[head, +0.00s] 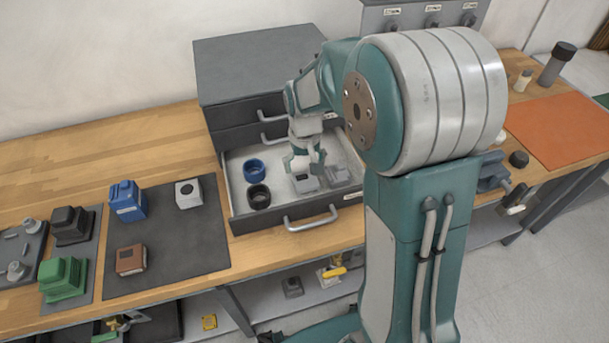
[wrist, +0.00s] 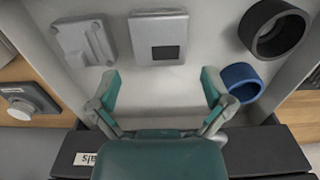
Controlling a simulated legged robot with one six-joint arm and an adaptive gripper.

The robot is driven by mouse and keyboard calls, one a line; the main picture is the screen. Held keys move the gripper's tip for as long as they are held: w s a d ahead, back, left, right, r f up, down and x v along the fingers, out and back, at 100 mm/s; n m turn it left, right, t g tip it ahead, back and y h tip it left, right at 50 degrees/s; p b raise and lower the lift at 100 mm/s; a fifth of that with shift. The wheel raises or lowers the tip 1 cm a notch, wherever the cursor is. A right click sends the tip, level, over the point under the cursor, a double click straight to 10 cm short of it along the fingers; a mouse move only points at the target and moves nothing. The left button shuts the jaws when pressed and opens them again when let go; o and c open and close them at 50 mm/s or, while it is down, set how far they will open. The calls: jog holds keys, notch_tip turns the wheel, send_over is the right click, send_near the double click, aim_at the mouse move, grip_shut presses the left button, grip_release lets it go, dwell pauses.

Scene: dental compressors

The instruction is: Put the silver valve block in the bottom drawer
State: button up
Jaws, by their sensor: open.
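The silver valve block (head: 306,183), a squarish block with a dark square window, lies in the open bottom drawer (head: 236,192) of the grey cabinet. It also shows in the wrist view (wrist: 157,52), flat on the pale drawer floor, just beyond my fingertips. My gripper (head: 305,165) is open and empty over the drawer, close to the block. In the wrist view its two fingers (wrist: 162,84) are spread apart, with a gap between them and the block.
The drawer also holds a blue ring (head: 254,170), a black ring (head: 258,196) and a grey fitting (head: 335,175). Upper drawers (head: 250,110) are shut. A dark mat (head: 185,240) at left carries a blue block, a pale block with a round hole and a brown block.

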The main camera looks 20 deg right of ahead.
aim_at(305, 178)
jog(key=s+r+t, duration=0.3)
jog(key=s+r, duration=0.6)
jog(key=r, duration=0.5)
jog(key=s+a+r+t, duration=0.1)
jog(key=s+t, duration=0.1)
jog(key=s, duration=0.9)
jog(key=shift+s+r+t, duration=0.3)
jog(key=shift+s+r, duration=0.05)
jog(key=shift+s, duration=0.05)
